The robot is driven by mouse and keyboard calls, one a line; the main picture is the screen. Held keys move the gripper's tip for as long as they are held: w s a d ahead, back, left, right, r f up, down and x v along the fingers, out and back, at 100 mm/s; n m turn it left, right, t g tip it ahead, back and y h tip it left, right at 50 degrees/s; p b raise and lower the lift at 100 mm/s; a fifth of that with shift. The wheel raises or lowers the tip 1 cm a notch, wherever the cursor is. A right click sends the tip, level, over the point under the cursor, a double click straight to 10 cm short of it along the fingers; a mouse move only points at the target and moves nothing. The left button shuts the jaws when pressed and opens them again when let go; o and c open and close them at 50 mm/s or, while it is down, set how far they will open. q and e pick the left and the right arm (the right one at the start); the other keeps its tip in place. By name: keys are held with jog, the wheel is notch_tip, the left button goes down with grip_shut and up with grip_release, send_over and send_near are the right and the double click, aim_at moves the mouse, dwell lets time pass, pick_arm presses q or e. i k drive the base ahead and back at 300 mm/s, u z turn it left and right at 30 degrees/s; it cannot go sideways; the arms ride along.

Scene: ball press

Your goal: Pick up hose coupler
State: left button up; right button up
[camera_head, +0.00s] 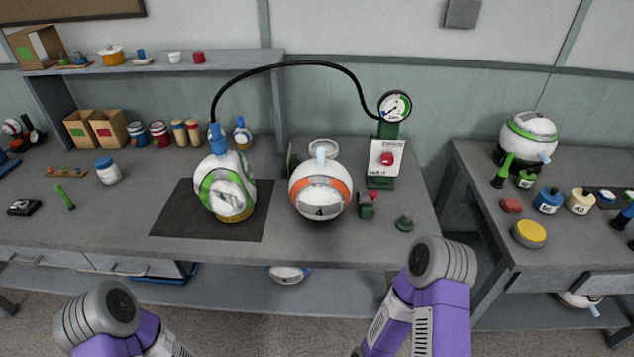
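A blue hose coupler (216,137) sits at the top of a white and green ball (225,188), at the left end of a black hose (290,64). The hose arcs up and over to a round pressure gauge (395,105) on a green stand. The ball stands on a dark mat (170,222). I cannot tell whether the coupler is locked on the ball's valve. My two purple arms show at the bottom of the view, in front of the table edge. Neither gripper's fingers are in view.
A white and orange ball (319,190) stands right of the mat. A small blue-topped bottle (242,132) stands behind the coupler. The table's front left is mostly clear.

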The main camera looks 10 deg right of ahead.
aim_at(218, 141)
jog(key=u, duration=1.6)
jog(key=i, duration=1.5)
jog(key=z, duration=1.5)
